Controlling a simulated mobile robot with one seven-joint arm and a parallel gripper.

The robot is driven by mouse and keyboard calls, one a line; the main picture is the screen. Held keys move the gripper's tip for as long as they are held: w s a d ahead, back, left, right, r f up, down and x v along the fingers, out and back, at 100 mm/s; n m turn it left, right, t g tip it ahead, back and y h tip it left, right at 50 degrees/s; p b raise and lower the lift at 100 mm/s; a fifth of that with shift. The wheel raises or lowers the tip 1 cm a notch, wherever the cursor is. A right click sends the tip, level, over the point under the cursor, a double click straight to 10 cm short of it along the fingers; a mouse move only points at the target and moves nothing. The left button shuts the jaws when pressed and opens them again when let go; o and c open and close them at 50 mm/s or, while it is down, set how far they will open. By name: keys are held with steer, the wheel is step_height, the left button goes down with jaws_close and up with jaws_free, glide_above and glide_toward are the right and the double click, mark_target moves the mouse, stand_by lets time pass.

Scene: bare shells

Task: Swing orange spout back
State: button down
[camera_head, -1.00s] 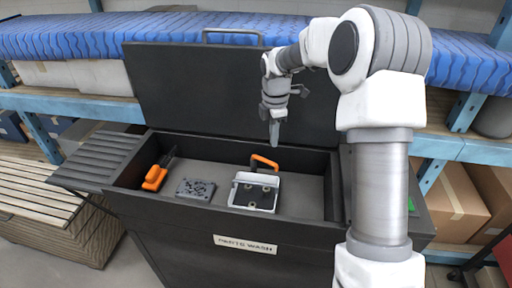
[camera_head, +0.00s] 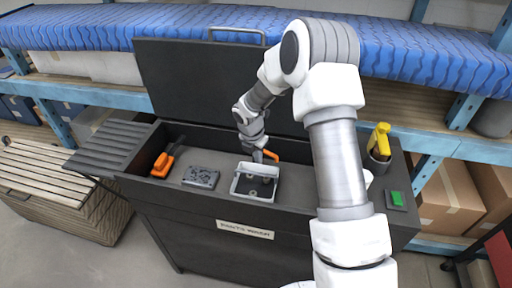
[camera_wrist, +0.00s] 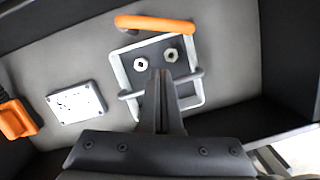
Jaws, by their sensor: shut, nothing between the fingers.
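The orange spout (camera_head: 271,154) is at the back edge of a light metal tray (camera_head: 254,196) inside the dark parts washer. In the wrist view the spout (camera_wrist: 155,24) is an orange bar lying across the tray's far edge, beyond my fingertips. My gripper (camera_head: 258,157) points down over the back of the tray, close beside the spout. In the wrist view my gripper (camera_wrist: 161,74) has its fingers together with nothing between them, in front of the tray and apart from the spout in the picture. The gripper covers part of the spout in the head view.
A grey perforated block (camera_head: 201,177) and an orange-handled tool (camera_head: 163,164) lie left in the basin. The raised lid (camera_head: 190,85) stands behind. A yellow-handled item (camera_head: 380,139) in a holder and a green button (camera_head: 397,198) are at right. Hex nuts (camera_wrist: 171,55) lie in the tray.

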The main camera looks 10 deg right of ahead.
mark_target(269, 153)
steer(key=shift+w+d+f+p, duration=0.2)
steer(key=shift+w+d+f, duration=0.05)
steer(key=shift+w+d, duration=0.5)
steer(key=shift+w+d+f+p, duration=0.2)
steer(key=shift+w+d+f, duration=0.05)
steer(key=shift+w+d, duration=0.45)
steer(key=n+p, duration=0.1)
steer(key=d+n+p, duration=0.1)
steer(key=shift+w+d+r+n+y, duration=0.1)
steer(key=shift+w+d+n+y, duration=0.1)
steer(key=shift+w+n+y, duration=0.15)
steer(key=shift+w+d+n, duration=0.25)
steer(key=shift+w+d, duration=0.05)
